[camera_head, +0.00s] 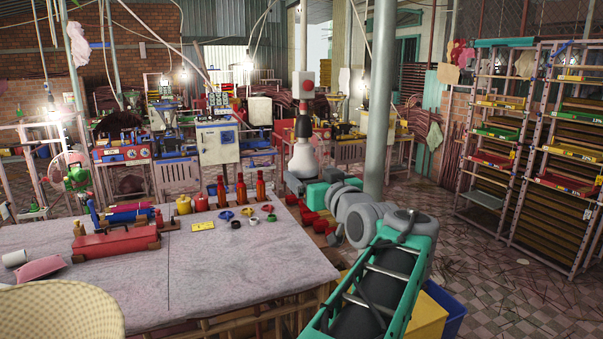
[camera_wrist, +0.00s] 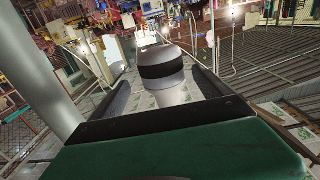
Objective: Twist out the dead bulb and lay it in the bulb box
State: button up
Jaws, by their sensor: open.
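A large white bulb (camera_head: 303,160) hangs upright below a dark lampholder (camera_head: 303,127), left of the grey post. My gripper (camera_head: 316,192) is just below and slightly right of it; fine gaps are too small to judge there. In the wrist view my gripper (camera_wrist: 162,78) is open, its two dark fingers spread on either side. Between them stands a pale rounded piece with a black band (camera_wrist: 160,70), which looks like the lamp. I cannot tell whether either finger touches it. I cannot make out which container is the bulb box.
The grey post (camera_head: 381,100) stands close to the arm. A cloth-covered table (camera_head: 220,275) at left holds a red case (camera_head: 115,243), red bottles (camera_head: 241,190), a yellow card (camera_head: 202,226) and a pink tray (camera_head: 40,268). Shelf racks (camera_head: 560,170) stand at right beyond open tiled floor.

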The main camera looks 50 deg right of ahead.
aim_at(301, 168)
jog(key=x, duration=0.2)
jog(key=p+x, duration=0.1)
jog(key=x, duration=0.1)
jog(key=p+x, duration=0.1)
jog(key=x, duration=0.1)
jog(key=shift+w+a+r, duration=0.1)
jog(key=shift+w+a, duration=0.1)
jog(key=shift+a, duration=0.05)
jog(key=shift+w+d, duration=0.35)
jog(key=shift+w, duration=0.05)
jog(key=shift+s, duration=0.1)
jog(key=c, duration=1.5)
jog(key=o, duration=0.8)
jog(key=c, duration=0.6)
jog(key=shift+d+m+g+h+b, duration=0.1)
jog(key=shift+m+g+h+b, duration=0.7)
jog(key=shift+h, duration=0.3)
jog(key=shift+b, duration=0.45)
